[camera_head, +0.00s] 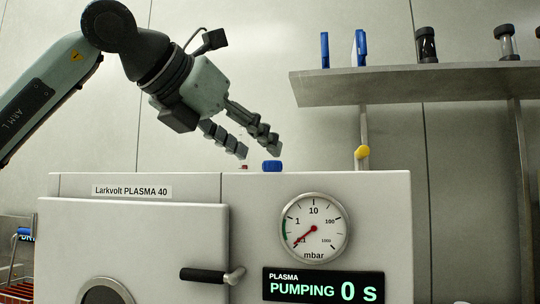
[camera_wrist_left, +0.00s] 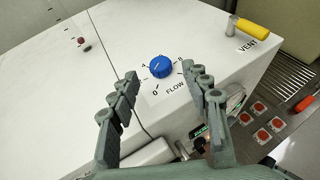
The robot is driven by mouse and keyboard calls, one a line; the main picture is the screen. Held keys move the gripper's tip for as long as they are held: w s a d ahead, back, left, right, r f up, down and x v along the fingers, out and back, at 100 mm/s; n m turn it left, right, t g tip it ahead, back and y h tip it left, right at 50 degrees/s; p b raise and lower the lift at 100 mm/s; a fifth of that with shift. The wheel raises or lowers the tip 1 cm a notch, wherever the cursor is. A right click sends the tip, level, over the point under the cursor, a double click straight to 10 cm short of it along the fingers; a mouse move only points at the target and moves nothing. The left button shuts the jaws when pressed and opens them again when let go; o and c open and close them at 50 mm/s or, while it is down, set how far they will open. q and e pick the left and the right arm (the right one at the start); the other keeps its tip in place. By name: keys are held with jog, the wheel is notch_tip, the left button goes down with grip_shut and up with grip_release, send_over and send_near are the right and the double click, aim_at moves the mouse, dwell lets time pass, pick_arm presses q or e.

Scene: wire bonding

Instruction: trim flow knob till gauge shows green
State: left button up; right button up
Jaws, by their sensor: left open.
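The blue flow knob (camera_head: 271,166) sits on top of the white plasma machine (camera_head: 330,187). In the left wrist view the knob (camera_wrist_left: 160,67) stands by the FLOW label and a printed scale. My left gripper (camera_head: 260,152) is above the machine top, fingers pointing down toward the knob. In the wrist view the fingers (camera_wrist_left: 168,85) are apart with the knob beyond the gap between them, not gripped. The round gauge (camera_head: 314,228) on the front has its red needle pointing lower left, near the low end, close to the green band at the left. My right gripper is not visible.
A yellow VENT handle (camera_wrist_left: 252,27) is on the machine top. The door handle (camera_head: 212,275) sticks out at the front. The display (camera_head: 323,286) reads PUMPING 0 s. A shelf (camera_head: 400,84) with blue items and dark-capped jars is at the right.

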aim_at(272, 166)
pick_arm(q)
jog(key=shift+p+x, duration=0.3)
jog(key=shift+x, duration=2.1)
jog(key=shift+r, duration=0.1)
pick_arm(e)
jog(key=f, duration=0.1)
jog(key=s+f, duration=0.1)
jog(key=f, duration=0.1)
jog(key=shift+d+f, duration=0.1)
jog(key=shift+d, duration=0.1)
pick_arm(q)
jog(key=shift+c, duration=0.5)
grip_shut()
